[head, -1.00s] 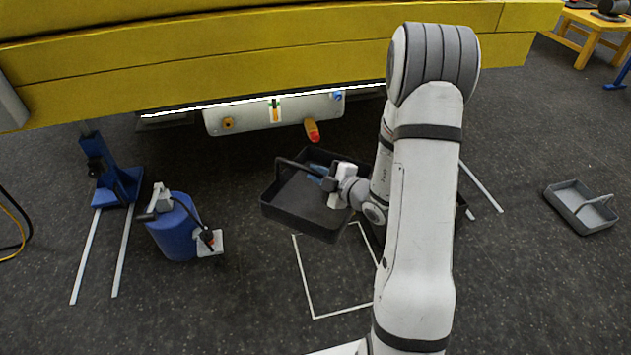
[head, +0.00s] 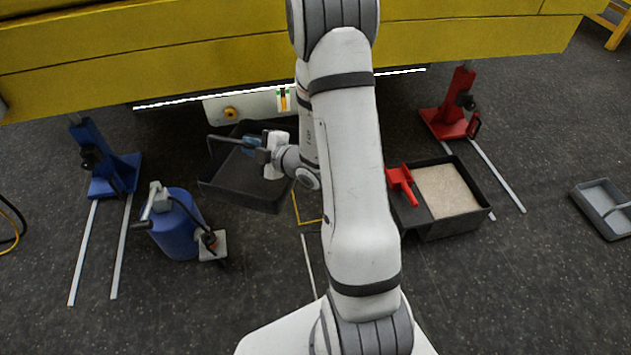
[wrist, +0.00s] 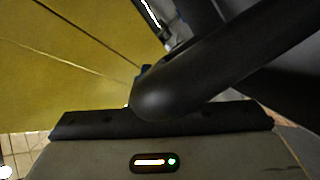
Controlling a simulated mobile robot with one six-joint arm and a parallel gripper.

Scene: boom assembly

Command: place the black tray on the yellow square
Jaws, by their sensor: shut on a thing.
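The black tray (head: 240,187) hangs in the air left of my arm in the head view, roughly level. Something blue shows at its far side, partly hidden. My gripper (head: 264,152) is shut on the tray's handle. In the wrist view the dark handle (wrist: 215,65) crosses close in front of the camera. The yellow square (head: 296,208) is an outline on the floor; only its left and near edges show, right of the tray. My arm and the tray hide the rest.
A blue canister (head: 178,228) and a blue jack (head: 115,172) stand left. Right of my arm are a black bin (head: 452,226) holding sand-coloured material, a red scoop (head: 402,182) and a red jack (head: 450,122). A yellow boom (head: 160,62) spans the back.

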